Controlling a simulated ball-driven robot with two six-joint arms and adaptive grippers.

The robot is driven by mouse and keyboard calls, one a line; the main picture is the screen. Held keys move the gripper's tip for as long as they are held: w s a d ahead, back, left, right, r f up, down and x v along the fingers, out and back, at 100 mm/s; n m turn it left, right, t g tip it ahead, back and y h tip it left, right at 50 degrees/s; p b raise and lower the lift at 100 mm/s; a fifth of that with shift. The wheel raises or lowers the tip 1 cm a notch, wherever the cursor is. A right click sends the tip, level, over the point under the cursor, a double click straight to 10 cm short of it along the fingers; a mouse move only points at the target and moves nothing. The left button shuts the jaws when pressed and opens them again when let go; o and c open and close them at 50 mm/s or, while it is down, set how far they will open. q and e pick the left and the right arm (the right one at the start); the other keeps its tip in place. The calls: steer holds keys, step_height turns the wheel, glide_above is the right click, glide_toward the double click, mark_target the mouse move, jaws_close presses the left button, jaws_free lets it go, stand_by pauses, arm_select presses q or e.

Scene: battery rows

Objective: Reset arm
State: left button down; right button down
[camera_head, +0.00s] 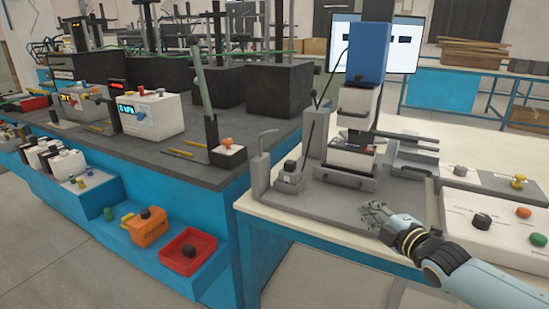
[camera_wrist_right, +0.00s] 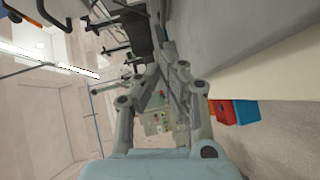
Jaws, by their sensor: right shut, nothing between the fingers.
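My right arm comes in from the lower right in the head view. Its gripper (camera_head: 374,214) is over the front part of the grey plate on the white table, near the table's front edge. In the right wrist view the two linked fingers (camera_wrist_right: 165,65) come together at their tips, with nothing seen held between them. My left arm and gripper do not show in either view.
A press-like machine with a blue top (camera_head: 368,52) stands behind my right gripper. A white control panel (camera_head: 475,218) with knobs lies right of it. The dark-topped blue bench (camera_head: 190,150) carries several devices; a red tray (camera_head: 205,243) sits on its lower step.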

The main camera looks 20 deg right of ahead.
steer(key=shift+s+a+f, duration=0.15)
steer(key=shift+a+f, duration=0.05)
steer(key=shift+a, duration=0.15)
steer(key=s+a+f+m+g, duration=0.2)
steer(key=s+a+m+g, duration=0.45)
steer(key=s+a, duration=0.35)
steer(key=s+a+r+m+g, duration=0.3)
steer(key=s+m, duration=0.1)
steer(key=s, duration=0.5)
steer(key=s+a+r+m+g, duration=0.2)
steer(key=s+r+m+g, duration=0.15)
steer(key=s, duration=0.55)
steer(key=s+d+f+m+g+b, duration=0.1)
steer(key=s+f+b, duration=0.1)
steer(key=f, duration=1.4)
steer(key=s+d+f+b, duration=0.1)
steer(key=s+d+f, duration=0.1)
steer(key=f, duration=1.3)
steer(key=s+f+g+b, duration=0.1)
steer(key=s+f+b, duration=0.1)
steer(key=s+f, duration=1.4)
steer(key=shift+s+d+f, duration=0.2)
steer(key=shift+s+f, duration=0.05)
steer(key=shift+s, duration=0.5)
